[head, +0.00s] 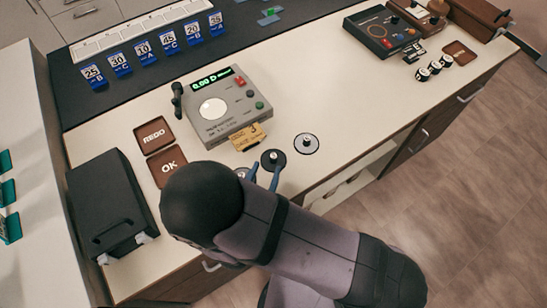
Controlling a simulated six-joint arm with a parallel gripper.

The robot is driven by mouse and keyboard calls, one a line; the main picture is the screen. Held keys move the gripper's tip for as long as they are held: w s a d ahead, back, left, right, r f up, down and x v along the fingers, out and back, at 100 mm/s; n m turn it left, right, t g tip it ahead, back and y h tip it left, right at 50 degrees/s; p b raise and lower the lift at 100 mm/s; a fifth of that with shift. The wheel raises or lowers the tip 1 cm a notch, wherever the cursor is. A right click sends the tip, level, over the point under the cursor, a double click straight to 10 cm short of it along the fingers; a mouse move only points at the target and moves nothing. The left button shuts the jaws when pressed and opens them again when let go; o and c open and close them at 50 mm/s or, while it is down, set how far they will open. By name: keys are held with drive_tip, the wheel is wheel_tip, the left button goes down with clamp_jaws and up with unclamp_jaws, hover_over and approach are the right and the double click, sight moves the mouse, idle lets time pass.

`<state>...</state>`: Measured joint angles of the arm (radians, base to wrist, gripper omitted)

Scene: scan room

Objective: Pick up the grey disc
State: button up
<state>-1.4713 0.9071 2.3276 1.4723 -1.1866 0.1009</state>
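Three small discs with centre knobs lie in a row on the cream counter, in front of the grey meter. The rightmost is a light grey disc (306,144). The middle one is a dark, nearly black disc (268,161). The third disc (241,172), at the left, is mostly hidden by my arm and its shade is hard to tell. My gripper (265,174) has two blue fingers standing apart, at the near side of the dark disc and left of the light grey disc. I see nothing held between them; whether they touch the dark disc is unclear.
The grey meter (222,108) stands behind the discs, with a yellow tag (248,137) at its front.

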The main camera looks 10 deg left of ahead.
sight(273, 159)
drive_tip(key=shift+d+p+x, duration=0.2)
drive_tip(key=shift+p+x, duration=0.25)
drive_tip(key=shift+x, duration=0.65)
drive_tip(key=shift+d+p+x, duration=0.2)
drive_tip(key=shift+p+x, duration=0.25)
drive_tip(key=shift+x, duration=0.6)
drive_tip(key=shift+w+f, duration=0.35)
drive_tip(key=shift+w, duration=0.25)
clamp_jaws()
